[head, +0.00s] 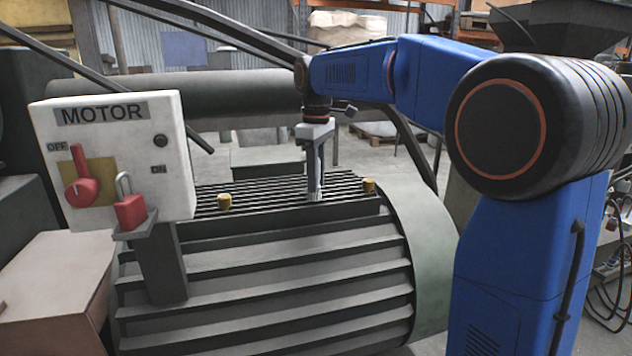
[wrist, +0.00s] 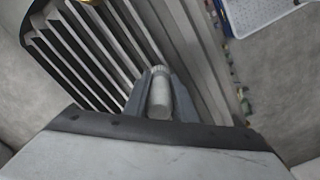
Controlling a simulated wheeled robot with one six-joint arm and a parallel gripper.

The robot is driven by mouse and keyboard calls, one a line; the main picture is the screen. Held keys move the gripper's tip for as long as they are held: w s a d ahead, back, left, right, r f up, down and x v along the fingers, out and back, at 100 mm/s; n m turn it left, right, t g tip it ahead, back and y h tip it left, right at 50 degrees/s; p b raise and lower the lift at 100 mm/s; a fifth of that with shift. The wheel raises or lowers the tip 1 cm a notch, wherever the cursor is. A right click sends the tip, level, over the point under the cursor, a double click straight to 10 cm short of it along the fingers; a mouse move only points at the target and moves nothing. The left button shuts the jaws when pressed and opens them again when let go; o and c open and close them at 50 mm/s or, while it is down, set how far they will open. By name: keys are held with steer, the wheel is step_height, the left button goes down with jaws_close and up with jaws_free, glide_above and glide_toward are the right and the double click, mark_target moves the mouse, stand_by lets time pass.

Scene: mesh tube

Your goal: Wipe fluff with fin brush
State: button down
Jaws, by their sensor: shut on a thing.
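The fins (wrist: 85,60) run beside and under the brush in the wrist view. Small coloured bits (wrist: 240,98) line the right edge of the finned surface; I cannot tell whether they are fluff.
A white motor switch box (head: 118,160) with a red handle and padlock rises at the left. A blue-rimmed tray (wrist: 262,14) lies at the wrist view's upper right.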

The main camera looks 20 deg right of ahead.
steer(key=shift+r, duration=2.45)
steer(key=shift+r, duration=0.15)
steer(key=shift+r, duration=1.35)
